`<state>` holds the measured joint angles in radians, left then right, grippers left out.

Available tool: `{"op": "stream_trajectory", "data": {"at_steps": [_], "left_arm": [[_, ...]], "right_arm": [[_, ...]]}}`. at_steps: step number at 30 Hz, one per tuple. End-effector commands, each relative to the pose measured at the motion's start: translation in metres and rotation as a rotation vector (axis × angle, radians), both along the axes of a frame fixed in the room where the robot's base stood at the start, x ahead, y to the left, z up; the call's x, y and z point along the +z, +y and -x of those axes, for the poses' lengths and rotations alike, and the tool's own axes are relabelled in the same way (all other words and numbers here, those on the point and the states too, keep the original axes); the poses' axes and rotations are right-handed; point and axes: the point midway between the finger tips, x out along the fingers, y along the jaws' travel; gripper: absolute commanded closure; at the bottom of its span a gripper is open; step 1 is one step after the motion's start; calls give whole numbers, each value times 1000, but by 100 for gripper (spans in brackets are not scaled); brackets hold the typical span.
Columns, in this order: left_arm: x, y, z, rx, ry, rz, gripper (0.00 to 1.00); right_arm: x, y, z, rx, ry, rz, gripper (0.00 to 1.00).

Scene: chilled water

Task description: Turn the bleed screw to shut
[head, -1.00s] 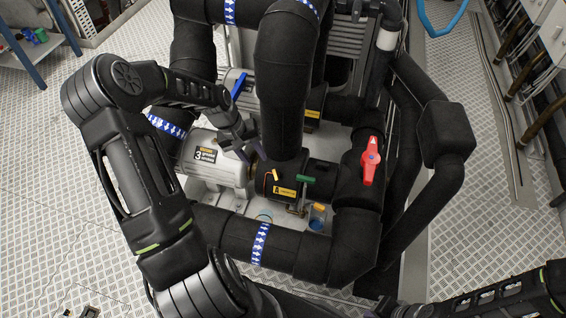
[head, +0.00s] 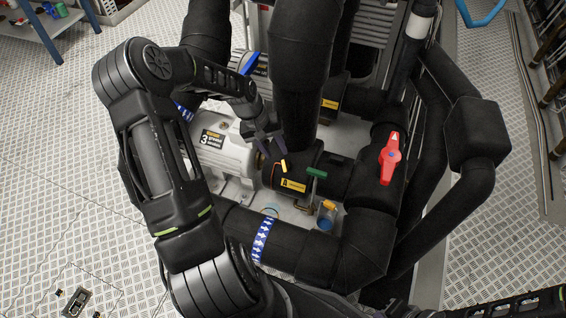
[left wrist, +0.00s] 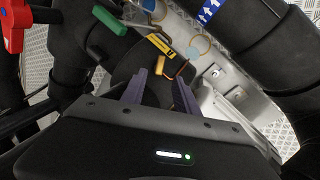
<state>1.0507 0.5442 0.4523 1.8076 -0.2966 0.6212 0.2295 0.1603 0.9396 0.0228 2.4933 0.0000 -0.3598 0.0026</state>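The pump body (head: 268,178) is black, with a yellow label (head: 293,185). A small yellow handle (head: 284,166), probably the bleed screw, sticks up on it; it also shows in the left wrist view (left wrist: 162,66), with a thin orange-red bent piece beside it. My left gripper (head: 268,146) is just above and left of the yellow handle. In the left wrist view its fingers (left wrist: 161,88) are apart with nothing held. The yellow handle lies just beyond the fingertips, near the gap, apparently untouched. My right forearm shows at the lower right; its gripper is out of view.
A green handle (head: 317,172) is close right of the yellow one. A red valve handle (head: 390,158) is farther right. A small cup with blue in it (head: 325,223) stands below. Thick black pipes (head: 310,50) rise behind and crowd the gripper.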

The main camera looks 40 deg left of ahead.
Motion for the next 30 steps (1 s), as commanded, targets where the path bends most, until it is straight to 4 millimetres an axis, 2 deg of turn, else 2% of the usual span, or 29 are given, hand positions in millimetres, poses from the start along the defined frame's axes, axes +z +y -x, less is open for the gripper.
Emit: {"op": "stream_trajectory", "data": {"at_steps": [5, 16, 27, 30], "left_arm": [[-16, -4, -3, -2, 1, 2, 64], [-67, -17, -14, -2, 1, 2, 64], [-73, -18, -17, 0, 0, 0, 64], [-73, -18, -16, 0, 0, 0, 70]], "right_arm": [[-7, -1, -1, -3, -2, 1, 100], [-24, -6, -6, -14, -10, 9, 100], [-25, -6, -7, -16, -11, 10, 100], [-25, -6, -7, -16, -11, 10, 100]]}}
